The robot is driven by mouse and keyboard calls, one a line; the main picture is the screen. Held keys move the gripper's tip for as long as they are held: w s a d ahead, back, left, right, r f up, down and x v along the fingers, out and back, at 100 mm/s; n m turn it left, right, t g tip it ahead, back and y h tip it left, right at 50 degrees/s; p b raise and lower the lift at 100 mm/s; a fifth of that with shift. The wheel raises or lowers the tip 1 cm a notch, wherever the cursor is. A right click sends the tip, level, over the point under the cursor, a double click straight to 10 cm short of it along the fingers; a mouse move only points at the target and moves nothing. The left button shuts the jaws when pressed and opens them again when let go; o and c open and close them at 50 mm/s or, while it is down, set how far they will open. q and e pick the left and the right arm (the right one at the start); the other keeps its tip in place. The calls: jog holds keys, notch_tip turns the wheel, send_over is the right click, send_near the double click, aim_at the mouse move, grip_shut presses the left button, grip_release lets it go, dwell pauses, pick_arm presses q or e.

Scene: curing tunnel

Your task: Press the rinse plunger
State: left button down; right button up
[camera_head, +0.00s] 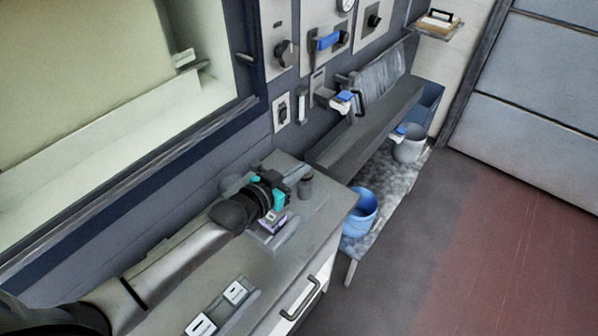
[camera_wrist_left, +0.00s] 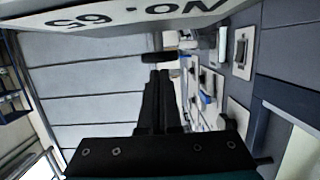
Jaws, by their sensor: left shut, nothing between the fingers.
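I cannot tell for sure which thing is the rinse plunger. A short dark grey cylinder (camera_head: 305,186) stands upright on the counter, just right of my left gripper. My left gripper (camera_head: 300,172) is over the counter's far end, its black fingers together and empty. In the left wrist view the shut fingers (camera_wrist_left: 160,76) point away from the camera. A dark flat shape (camera_wrist_left: 160,57) shows just past their tips; I cannot tell whether they touch. My right gripper is in neither view.
The counter (camera_head: 190,290) carries white-labelled blocks (camera_head: 235,292). Wall panels carry a blue handle (camera_head: 327,41) and a switch (camera_head: 282,108). The floor at right (camera_head: 500,230) is clear.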

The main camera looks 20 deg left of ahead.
pick_arm(q)
jog(key=shift+f, duration=0.2)
jog(key=shift+f+b, duration=0.95)
jog(key=shift+f, duration=0.5)
jog(key=shift+r+p, duration=0.7)
jog(key=shift+p, duration=0.1)
jog(key=s+a+r+p, duration=0.1)
jog(key=s, duration=0.1)
jog(key=s+r+p, duration=0.1)
jog(key=s+r, duration=0.1)
jog(key=s, duration=0.1)
jog(key=s+a+r+p, duration=0.1)
jog(key=s+r, duration=0.1)
jog(key=s, duration=0.1)
jog(key=shift+a, duration=0.35)
jog(key=shift+s+a+r, duration=0.25)
jog(key=shift+s, duration=0.3)
dwell(0.3)
